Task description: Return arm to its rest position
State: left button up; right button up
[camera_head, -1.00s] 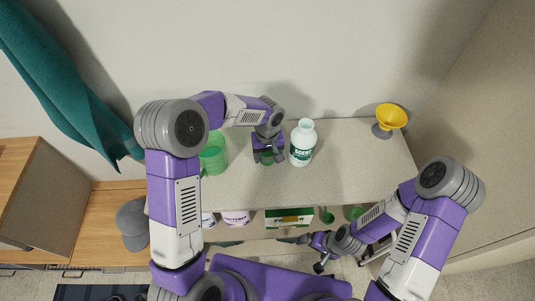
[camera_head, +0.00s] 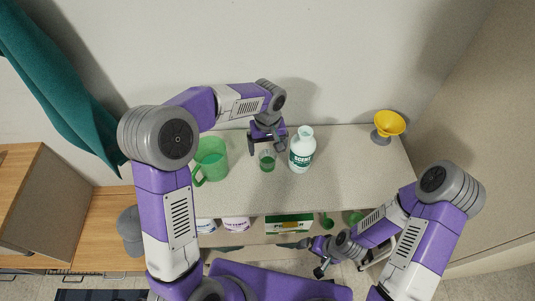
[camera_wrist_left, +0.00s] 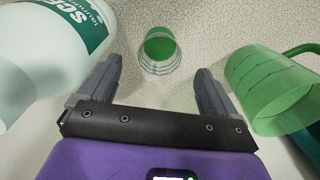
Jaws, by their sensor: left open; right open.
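My left gripper (camera_head: 268,147) is open and empty above the shelf top, just behind a small cup with green in it (camera_head: 267,161). In the left wrist view the cup (camera_wrist_left: 159,50) stands apart from the open fingers (camera_wrist_left: 160,85), beyond their tips. My left arm is bent and reaches in over the shelf. My right gripper (camera_head: 311,256) is low in front of the shelf, by its lower level, and holds nothing that I can see.
A white bottle (camera_head: 302,152) stands right of the cup; a green pitcher (camera_head: 210,160) stands left. The lower level holds tubs and a green box (camera_head: 289,224). A wall is close behind.

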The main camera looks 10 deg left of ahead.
pick_arm(q)
jog(key=shift+r, duration=1.8)
pick_arm(e)
jog(key=shift+r, duration=0.25)
